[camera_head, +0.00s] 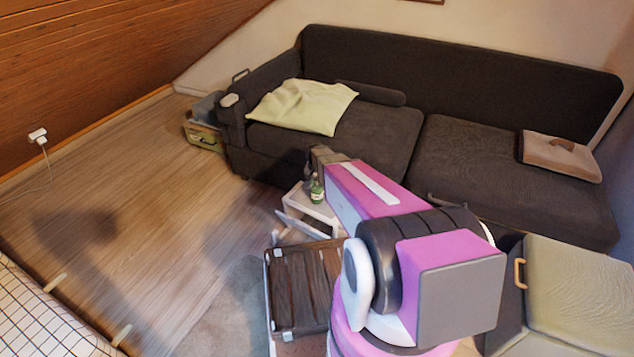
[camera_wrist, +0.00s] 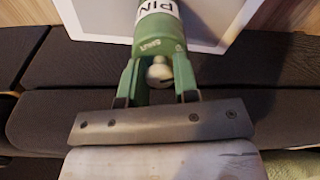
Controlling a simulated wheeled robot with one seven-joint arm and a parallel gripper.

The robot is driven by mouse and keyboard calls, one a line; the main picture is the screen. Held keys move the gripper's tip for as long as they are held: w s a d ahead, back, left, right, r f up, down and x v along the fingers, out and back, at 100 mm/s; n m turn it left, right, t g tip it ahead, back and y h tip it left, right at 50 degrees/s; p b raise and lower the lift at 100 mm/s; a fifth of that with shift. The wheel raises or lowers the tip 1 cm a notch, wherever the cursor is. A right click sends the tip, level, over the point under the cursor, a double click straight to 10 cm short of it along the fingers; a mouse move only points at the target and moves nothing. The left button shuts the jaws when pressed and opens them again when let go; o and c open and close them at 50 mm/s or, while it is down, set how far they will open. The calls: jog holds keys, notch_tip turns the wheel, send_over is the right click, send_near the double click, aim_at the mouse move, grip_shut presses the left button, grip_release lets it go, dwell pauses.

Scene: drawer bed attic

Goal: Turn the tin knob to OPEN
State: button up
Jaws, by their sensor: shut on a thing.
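The green tin (camera_wrist: 161,42) with a white label lettered "PIN" fills the top middle of the wrist view. Small pale lettering shows on its green face, too blurred to read surely. The pale, rounded tin knob (camera_wrist: 158,71) sits just below that lettering. My gripper (camera_wrist: 158,75) has its two green fingers on either side of the knob and is shut on it. In the head view the tin (camera_head: 317,191) stands on a small white table, with my gripper (camera_head: 316,163) at it; the knob is hidden there.
The white table (camera_head: 324,213) stands in front of a dark sofa (camera_head: 375,135) with a pale green pillow (camera_head: 303,106). A dark wooden trunk (camera_head: 305,285) is close in front of the table. Open wooden floor (camera_head: 130,190) lies to the left.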

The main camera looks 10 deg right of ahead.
aim_at(316, 187)
jog(key=shift+m, duration=0.5)
jog(key=o, duration=0.8)
jog(key=shift+o, duration=0.2)
notch_tip(316, 187, up, 11)
jog(key=s, duration=0.1)
jog(key=s+r+n, duration=0.3)
jog(key=s, duration=0.7)
jog(key=s+r+n+g, duration=0.1)
jog(key=s+r, duration=0.3)
jog(key=s, duration=0.6)
jog(key=shift+s+r+n+y, duration=0.25)
jog(key=shift+r+n+y, duration=0.05)
jog(key=shift+n, duration=0.6)
